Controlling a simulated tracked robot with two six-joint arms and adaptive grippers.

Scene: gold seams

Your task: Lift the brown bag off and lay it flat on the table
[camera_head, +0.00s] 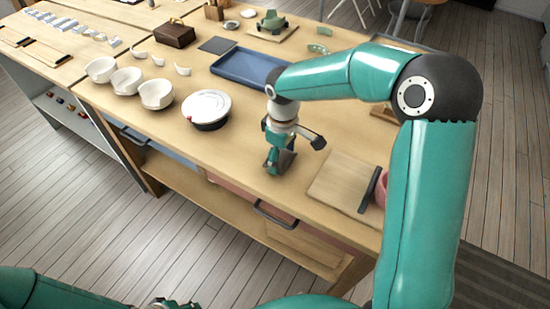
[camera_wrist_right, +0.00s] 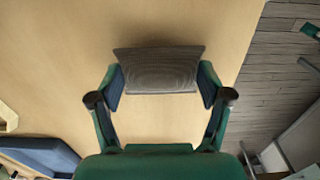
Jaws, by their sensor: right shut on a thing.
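A flat-sided, dark grey-brown piece with a fine grain is between the fingers of my right gripper (camera_wrist_right: 160,88), which is shut on it. In the head view, my right gripper (camera_head: 280,163) points down, low over the front part of the table (camera_head: 235,140), and largely hides the piece. I cannot tell if the piece is the brown bag or if it touches the table. A brown, box-like thing with a handle (camera_head: 174,35) stands far back left, apart from both grippers. A bit of my left gripper (camera_head: 172,303) shows at the bottom edge; its fingers are unclear.
A wooden board (camera_head: 338,181) with a dark edge lies right of my right gripper, beside a pink bowl (camera_head: 381,187). A blue tray (camera_head: 247,68) lies behind. White bowls (camera_head: 156,94) and a round white-topped thing (camera_head: 206,106) stand left. The table's front edge is close.

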